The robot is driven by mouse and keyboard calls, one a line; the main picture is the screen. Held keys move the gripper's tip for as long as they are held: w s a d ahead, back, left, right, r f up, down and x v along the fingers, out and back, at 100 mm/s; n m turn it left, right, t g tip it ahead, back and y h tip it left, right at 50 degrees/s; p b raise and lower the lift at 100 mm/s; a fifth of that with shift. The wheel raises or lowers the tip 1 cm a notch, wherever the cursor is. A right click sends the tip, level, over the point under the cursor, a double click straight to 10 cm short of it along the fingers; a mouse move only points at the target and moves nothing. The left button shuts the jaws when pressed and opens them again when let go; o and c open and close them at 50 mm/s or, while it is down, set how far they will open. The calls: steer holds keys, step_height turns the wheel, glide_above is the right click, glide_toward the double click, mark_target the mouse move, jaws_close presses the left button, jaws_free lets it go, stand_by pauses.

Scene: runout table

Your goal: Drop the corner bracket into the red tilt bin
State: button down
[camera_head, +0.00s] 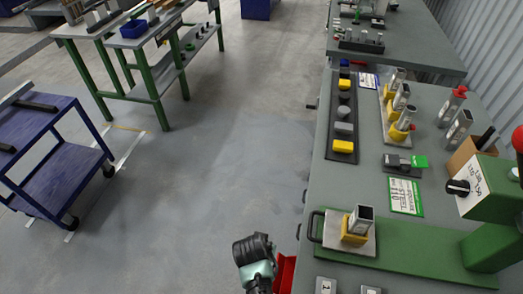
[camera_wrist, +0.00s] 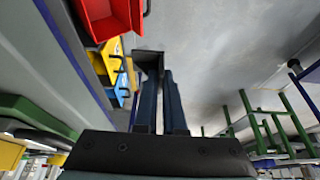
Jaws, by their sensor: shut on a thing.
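The corner bracket (camera_wrist: 149,58) is a small dark angled piece at the fingertips in the wrist view. My gripper (camera_wrist: 160,78) is shut on it and holds it clear of any surface. The red tilt bin (camera_wrist: 108,14) is at the top left of the wrist view, beside the bracket and apart from it. In the head view a red bin (camera_head: 287,272) shows at the table's side, partly behind my arm. The fingers and bracket cannot be made out in the head view.
A yellow bin (camera_wrist: 107,62) and a blue bin (camera_wrist: 118,97) sit in line with the red one in the wrist view. The grey table (camera_head: 340,190) holds blocks and fixtures. The floor (camera_head: 225,150) left of it is clear. A blue cart (camera_head: 62,180) stands far left.

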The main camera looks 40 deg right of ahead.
steer(key=b, duration=0.9)
glide_above(276, 272)
steer(key=shift+f, duration=6)
steer(key=c, duration=0.9)
jaws_free()
steer(key=p+v, duration=0.2)
steer(key=v, duration=1.1)
steer(key=shift+d, duration=0.1)
